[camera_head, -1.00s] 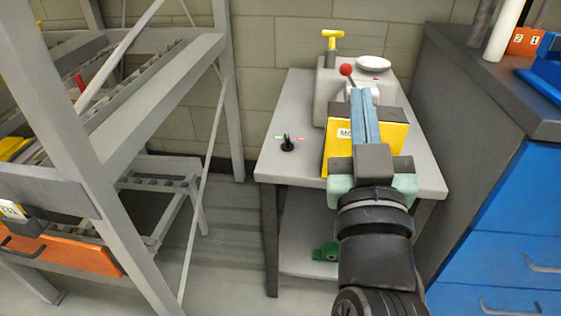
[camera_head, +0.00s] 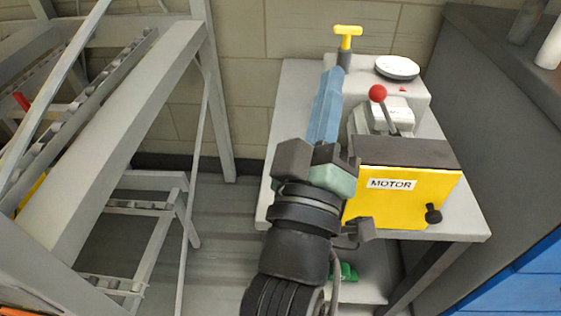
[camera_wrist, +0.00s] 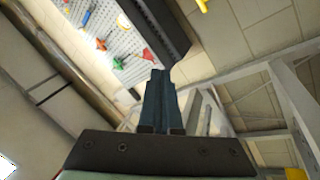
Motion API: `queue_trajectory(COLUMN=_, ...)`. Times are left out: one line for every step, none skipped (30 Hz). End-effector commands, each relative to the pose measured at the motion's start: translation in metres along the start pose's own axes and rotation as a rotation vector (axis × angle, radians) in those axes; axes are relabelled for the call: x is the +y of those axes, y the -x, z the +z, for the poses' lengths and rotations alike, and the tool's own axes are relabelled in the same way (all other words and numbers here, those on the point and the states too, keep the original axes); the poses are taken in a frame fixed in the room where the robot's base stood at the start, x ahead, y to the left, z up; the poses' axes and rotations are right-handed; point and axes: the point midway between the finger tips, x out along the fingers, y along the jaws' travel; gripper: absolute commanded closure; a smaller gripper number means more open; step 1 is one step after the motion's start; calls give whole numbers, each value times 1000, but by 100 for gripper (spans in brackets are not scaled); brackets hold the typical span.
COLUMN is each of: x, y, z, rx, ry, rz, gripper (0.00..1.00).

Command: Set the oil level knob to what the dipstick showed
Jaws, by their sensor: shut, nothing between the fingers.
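My gripper (camera_head: 331,76) has blue fingers, shut with nothing between them. In the head view it reaches up over the table's left side, left of the yellow motor box. Its tips are just left of the dipstick's yellow T-handle (camera_head: 347,38), at the grey housing (camera_head: 415,100); I cannot tell if they touch. The handle stands upright at the housing. A round white dial (camera_head: 397,67) lies on top, with a small red mark beside it. I cannot read a setting or tell whether this is the oil level knob. The closed fingers fill the wrist view's middle (camera_wrist: 158,85).
The yellow box labelled MOTOR (camera_head: 400,205) has a black knob (camera_head: 433,213) on its front. A red-ball lever (camera_head: 377,92) stands behind it. A grey rack (camera_head: 130,130) is left, a dark cabinet (camera_head: 495,150) right. A green object (camera_head: 347,271) lies below the table.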

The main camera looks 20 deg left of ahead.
Motion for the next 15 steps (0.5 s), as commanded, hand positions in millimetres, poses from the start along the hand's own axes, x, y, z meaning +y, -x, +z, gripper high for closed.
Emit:
queue_trajectory(x=-28, y=13, z=16, rx=-29, ry=81, rz=-53, gripper=100)
queue_trajectory(x=-42, y=21, z=23, rx=-39, ry=133, rz=-79, gripper=100)
queue_trajectory(x=-61, y=32, z=33, rx=-50, ry=205, rz=-117, gripper=100)
queue_trajectory(x=-75, y=42, z=40, rx=-55, ry=259, rz=-147, gripper=100)
queue_trajectory(x=-89, y=52, z=46, rx=-58, ry=311, rz=-177, gripper=100)
queue_trajectory(x=-107, y=66, z=54, rx=-60, ry=379, rz=-217, gripper=100)
queue_trajectory(x=-119, y=77, z=60, rx=-58, ry=428, rz=-246, gripper=100)
queue_trajectory(x=-130, y=87, z=64, rx=-55, ry=473, rz=-274, gripper=100)
queue_trajectory(x=-144, y=101, z=70, rx=-49, ry=528, rz=-310, gripper=100)
queue_trajectory(x=-153, y=111, z=73, rx=-43, ry=567, rz=-334, gripper=100)
queue_trajectory(x=-162, y=121, z=76, rx=-37, ry=601, rz=-357, gripper=100)
queue_trajectory(x=-171, y=132, z=79, rx=-27, ry=642, rz=-383, gripper=100)
queue_trajectory(x=-177, y=139, z=81, rx=-20, ry=667, rz=-399, gripper=100)
queue_trajectory(x=-182, y=145, z=82, rx=-15, ry=688, rz=-414, gripper=100)
queue_trajectory(x=-188, y=152, z=84, rx=-6, ry=713, rz=-429, gripper=100)
